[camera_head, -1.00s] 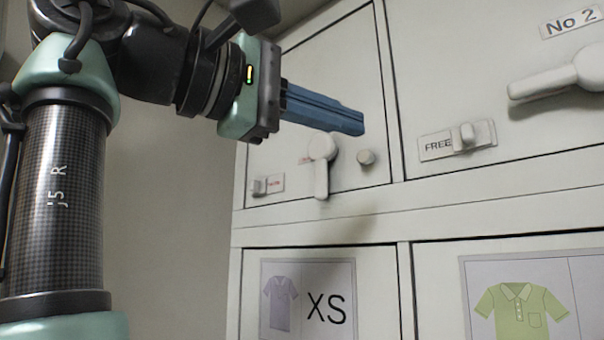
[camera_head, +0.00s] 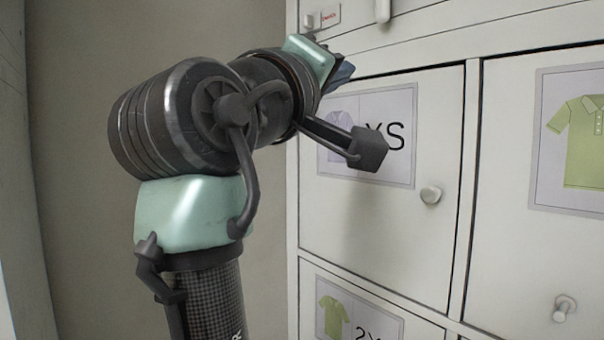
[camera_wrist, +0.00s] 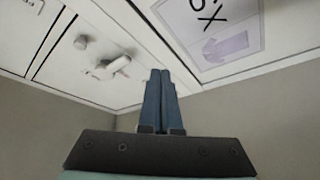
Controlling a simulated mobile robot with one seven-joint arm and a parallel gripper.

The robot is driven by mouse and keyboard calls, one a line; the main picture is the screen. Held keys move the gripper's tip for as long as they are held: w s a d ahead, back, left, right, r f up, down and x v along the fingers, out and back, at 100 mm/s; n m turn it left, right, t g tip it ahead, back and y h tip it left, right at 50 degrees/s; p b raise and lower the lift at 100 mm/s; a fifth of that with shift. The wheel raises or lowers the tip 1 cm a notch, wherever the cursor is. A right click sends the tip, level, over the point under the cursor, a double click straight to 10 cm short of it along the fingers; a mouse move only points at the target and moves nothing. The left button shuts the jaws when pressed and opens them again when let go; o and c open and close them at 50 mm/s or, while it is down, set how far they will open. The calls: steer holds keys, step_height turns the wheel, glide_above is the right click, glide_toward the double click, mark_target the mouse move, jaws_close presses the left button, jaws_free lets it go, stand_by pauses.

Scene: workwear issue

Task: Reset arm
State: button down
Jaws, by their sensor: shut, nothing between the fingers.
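My gripper (camera_head: 342,75) shows only in part in the head view, its blue fingers behind my arm's wrist, in front of the upper edge of the XS locker door (camera_head: 438,120). In the wrist view my gripper (camera_wrist: 160,73) has its two blue fingers together, with nothing between them. The fingers appear apart from the lockers, though the gap is hard to judge.
The XS door has a round knob (camera_head: 431,195) and a sign with a lilac garment. A green polo sign (camera_head: 580,140) is on the right door, and a lower door carries another sign (camera_head: 355,318). The wrist view shows a lever handle (camera_wrist: 112,67). Bare wall (camera_head: 85,120) is at left.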

steer(key=s+a+f+m+t+y+b, duration=0.1)
steer(key=s+f+t+y, duration=0.3)
steer(key=s, duration=0.4)
steer(key=s+a+f+m+t+y+b, duration=0.2)
steer(key=s+f+y, duration=0.4)
steer(key=s, duration=0.3)
steer(key=a+m+t, duration=0.1)
steer(key=t, duration=0.1)
steer(key=shift+f+m+t+b, duration=0.25)
steer(key=shift+m+t+b, duration=0.05)
